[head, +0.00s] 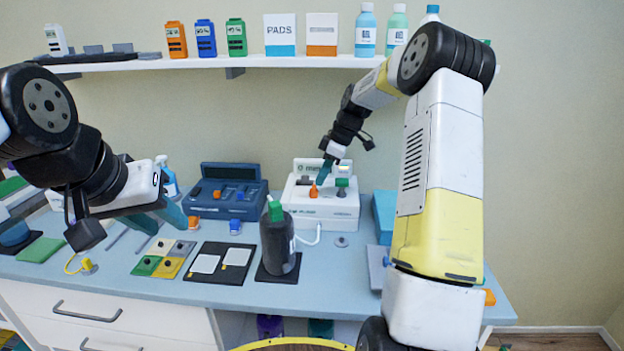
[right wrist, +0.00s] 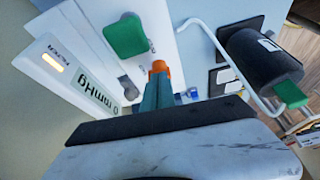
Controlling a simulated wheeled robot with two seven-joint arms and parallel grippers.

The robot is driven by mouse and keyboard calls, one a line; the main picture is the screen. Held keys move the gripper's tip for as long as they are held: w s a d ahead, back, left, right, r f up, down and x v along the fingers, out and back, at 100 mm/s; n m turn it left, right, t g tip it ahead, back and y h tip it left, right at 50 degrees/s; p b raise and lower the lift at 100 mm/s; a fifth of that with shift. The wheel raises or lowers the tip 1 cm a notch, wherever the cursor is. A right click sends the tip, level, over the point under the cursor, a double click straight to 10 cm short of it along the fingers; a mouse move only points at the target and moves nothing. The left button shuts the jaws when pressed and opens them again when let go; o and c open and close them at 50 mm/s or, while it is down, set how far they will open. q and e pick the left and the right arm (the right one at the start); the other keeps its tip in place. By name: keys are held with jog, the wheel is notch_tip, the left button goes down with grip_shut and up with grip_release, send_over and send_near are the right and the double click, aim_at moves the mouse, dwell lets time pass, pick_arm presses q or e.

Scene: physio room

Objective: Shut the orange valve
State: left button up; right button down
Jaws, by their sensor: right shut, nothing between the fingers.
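The orange valve (head: 313,191) is a small upright piece on the front of a white device (head: 325,213) at the back of the table. In the right wrist view the orange valve (right wrist: 159,66) shows just beyond my teal fingertips. My right gripper (head: 323,180) is shut and empty, pointing down right at the valve; it also shows in the right wrist view (right wrist: 156,84). The fingers hide part of the valve, and I cannot tell whether they touch it. My left gripper (head: 168,218) is open and empty above the table's left part.
A green knob (head: 342,183) stands right of the valve. A blue device (head: 226,206) stands to the left, and a dark bottle (head: 278,245) stands in front. A white tube (right wrist: 235,65) curves beside the device. A shelf (head: 180,63) runs above.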

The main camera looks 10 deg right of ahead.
jog(key=v, duration=0.4)
jog(key=shift+d+r, duration=0.25)
jog(key=shift+d, duration=0.2)
jog(key=c, duration=2.1)
grip_release()
jog(key=shift+d+r, duration=0.15)
jog(key=shift+r, duration=0.2)
jog(key=o, duration=0.4)
jog(key=shift+d+r, duration=0.1)
jog(key=shift+r, duration=0.05)
jog(key=shift+o, duration=0.9)
jog(key=shift+s+m+h, duration=0.15)
jog(key=shift+m+h, duration=0.15)
jog(key=shift+m, duration=0.1)
jog(key=m+t+h, duration=0.3)
jog(key=m+h, duration=0.2)
jog(key=m, duration=1.2)
send_near(314, 186)
jog(key=shift+g, duration=0.3)
jog(key=x, duration=0.8)
jog(key=shift+w, duration=0.4)
